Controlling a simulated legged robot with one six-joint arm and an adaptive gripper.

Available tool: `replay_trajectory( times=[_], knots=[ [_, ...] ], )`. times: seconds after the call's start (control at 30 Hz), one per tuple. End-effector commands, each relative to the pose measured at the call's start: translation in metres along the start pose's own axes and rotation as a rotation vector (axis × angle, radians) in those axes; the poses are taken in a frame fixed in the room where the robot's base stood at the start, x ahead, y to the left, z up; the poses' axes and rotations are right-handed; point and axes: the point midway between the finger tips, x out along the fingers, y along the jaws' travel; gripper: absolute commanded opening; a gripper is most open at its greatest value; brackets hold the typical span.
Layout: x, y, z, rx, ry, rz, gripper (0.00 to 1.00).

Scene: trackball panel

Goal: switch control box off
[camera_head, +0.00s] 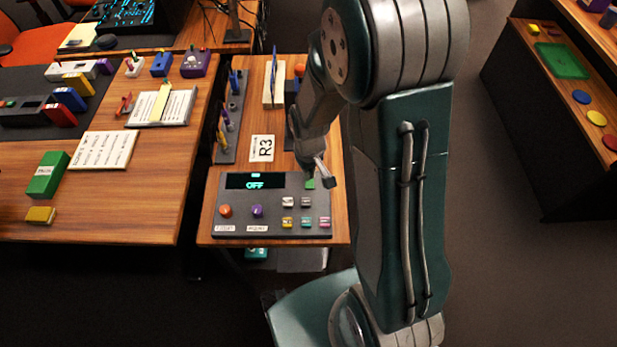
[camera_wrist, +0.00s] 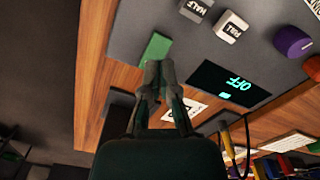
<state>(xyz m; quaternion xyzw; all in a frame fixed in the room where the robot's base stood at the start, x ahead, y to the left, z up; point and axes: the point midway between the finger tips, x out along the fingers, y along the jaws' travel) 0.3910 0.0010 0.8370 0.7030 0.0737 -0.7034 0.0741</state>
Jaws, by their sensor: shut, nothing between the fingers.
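The control box (camera_head: 270,212) is a grey panel on the narrow wooden table in the head view. A green button (camera_head: 310,184) sits at the panel's upper right; in the wrist view the green button (camera_wrist: 155,47) lies just beyond my fingertips. My gripper (camera_head: 327,178) is shut and empty, over the panel's upper right corner beside the green button. In the wrist view my gripper (camera_wrist: 161,72) overlaps the button's near edge; contact cannot be told.
The panel also has an orange knob (camera_head: 225,211), a purple knob (camera_head: 257,211) and several small keys. Behind it lie an R3 card (camera_head: 262,148) and a pen tray (camera_head: 230,128). A cluttered desk (camera_head: 150,205) stands left; a shelf (camera_head: 545,105) stands right.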

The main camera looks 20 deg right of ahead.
Motion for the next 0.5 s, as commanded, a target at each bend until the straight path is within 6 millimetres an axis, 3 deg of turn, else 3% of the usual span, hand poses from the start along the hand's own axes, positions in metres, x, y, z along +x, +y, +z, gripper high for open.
replay_trajectory(
  times=[0.5],
  knots=[
    [-0.035, 0.0, 0.0, 0.0, 0.001, 0.0, 0.0]
  ],
)
